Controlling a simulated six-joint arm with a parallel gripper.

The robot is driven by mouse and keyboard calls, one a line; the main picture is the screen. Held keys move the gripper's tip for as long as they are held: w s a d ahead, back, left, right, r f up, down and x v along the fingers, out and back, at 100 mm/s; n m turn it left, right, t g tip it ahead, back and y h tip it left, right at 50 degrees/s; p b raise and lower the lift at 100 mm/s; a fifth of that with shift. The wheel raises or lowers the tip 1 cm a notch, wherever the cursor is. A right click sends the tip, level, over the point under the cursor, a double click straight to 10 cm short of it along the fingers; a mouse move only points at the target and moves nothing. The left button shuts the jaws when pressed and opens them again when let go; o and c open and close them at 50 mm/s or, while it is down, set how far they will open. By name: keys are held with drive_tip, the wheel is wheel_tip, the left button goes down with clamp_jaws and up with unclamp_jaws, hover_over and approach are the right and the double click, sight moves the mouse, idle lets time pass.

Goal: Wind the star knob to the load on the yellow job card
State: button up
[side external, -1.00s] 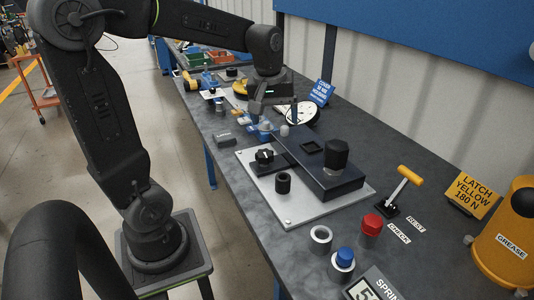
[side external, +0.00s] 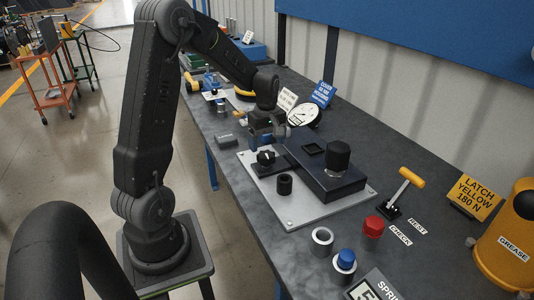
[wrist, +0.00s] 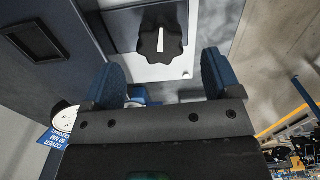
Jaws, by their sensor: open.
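The star knob (side external: 265,157) is black with a white pointer line, on a dark mount on the pale plate. In the wrist view the star knob (wrist: 161,38) sits ahead of the gap between the fingers, its line roughly upright in the picture. My gripper (side external: 262,137) is just behind and above the knob, apart from it as far as I can tell. In the wrist view my gripper (wrist: 162,78) is open and empty between its blue pads. The yellow job card (side external: 473,196) reads "LATCH YELLOW 180 N". A spring display (side external: 372,288) is cut off at the bottom edge.
A dark block (side external: 322,180) with a large black knob (side external: 337,157) stands right of the star knob, and a black ring (side external: 284,184) in front. A yellow-handled lever (side external: 404,190), red cap (side external: 373,227) and blue cap (side external: 346,258) lie further right. A dial (side external: 305,115) is behind.

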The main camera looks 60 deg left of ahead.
sight(267, 155)
drive_tip(key=shift+f, duration=2.2)
drive_tip(key=c, duration=0.9)
